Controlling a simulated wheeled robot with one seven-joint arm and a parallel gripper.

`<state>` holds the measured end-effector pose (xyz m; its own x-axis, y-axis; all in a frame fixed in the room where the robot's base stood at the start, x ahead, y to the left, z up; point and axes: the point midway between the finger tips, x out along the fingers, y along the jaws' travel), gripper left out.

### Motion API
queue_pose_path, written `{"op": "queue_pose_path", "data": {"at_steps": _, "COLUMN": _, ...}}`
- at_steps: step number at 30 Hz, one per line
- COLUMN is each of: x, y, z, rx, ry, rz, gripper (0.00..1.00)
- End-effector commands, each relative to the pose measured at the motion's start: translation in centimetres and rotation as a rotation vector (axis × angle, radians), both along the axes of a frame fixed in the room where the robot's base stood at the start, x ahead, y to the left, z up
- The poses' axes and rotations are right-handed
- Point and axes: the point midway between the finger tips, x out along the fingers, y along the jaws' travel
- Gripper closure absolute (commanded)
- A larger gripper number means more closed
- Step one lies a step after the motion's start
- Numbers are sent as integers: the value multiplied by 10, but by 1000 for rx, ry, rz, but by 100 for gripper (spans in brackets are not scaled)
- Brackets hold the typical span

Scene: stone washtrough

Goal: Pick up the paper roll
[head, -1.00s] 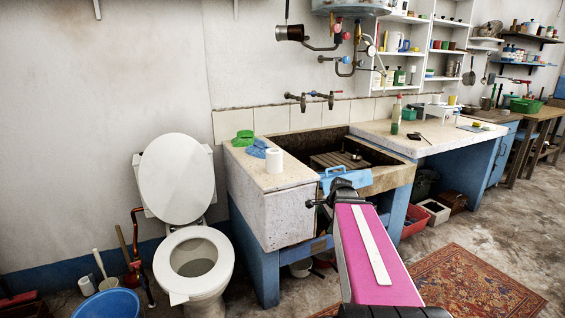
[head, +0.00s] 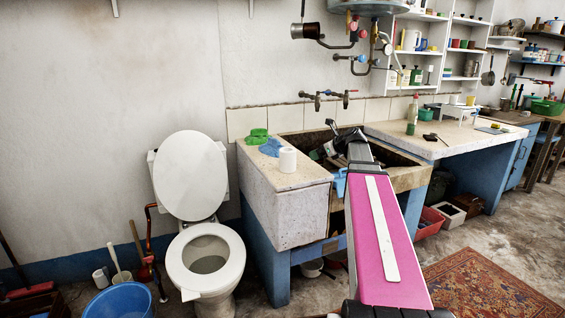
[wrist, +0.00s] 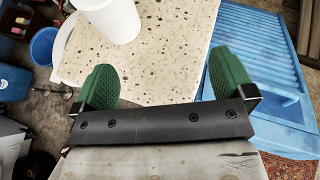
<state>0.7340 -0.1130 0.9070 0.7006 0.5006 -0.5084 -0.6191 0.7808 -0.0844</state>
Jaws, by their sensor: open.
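The paper roll (head: 287,160) is white and stands upright on the speckled stone ledge (head: 300,180) at the left end of the washtrough. In the wrist view, the white roll (wrist: 108,20) shows at the top left, partly cut off by the frame edge. My gripper (wrist: 163,82) has two green fingers spread wide with nothing between them. The roll lies beyond the left finger, apart from the jaws. In the head view, my arm reaches over the trough and its end is just right of the roll; the fingers are hard to make out.
A green item (head: 258,136) and a blue cloth (head: 270,147) lie close behind the roll. A blue ridged board (wrist: 262,60) is right of my gripper. Taps (head: 330,97) jut from the wall above the trough. A toilet (head: 205,258) stands left.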

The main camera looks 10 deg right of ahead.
Motion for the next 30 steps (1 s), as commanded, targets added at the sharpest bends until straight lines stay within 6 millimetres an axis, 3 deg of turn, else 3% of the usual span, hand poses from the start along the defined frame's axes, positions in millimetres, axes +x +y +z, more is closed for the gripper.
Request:
{"op": "queue_pose_path", "data": {"at_steps": 3, "x": -5, "y": 34, "z": 22, "rx": 94, "ry": -34, "rz": 52, "gripper": 0}}
{"op": "queue_pose_path", "data": {"at_steps": 8, "x": -6, "y": 54, "z": 36, "rx": 154, "ry": -54, "rz": 85, "gripper": 0}}
{"op": "queue_pose_path", "data": {"at_steps": 30, "x": 47, "y": 99, "z": 3, "rx": 157, "ry": -53, "rz": 87, "gripper": 0}}
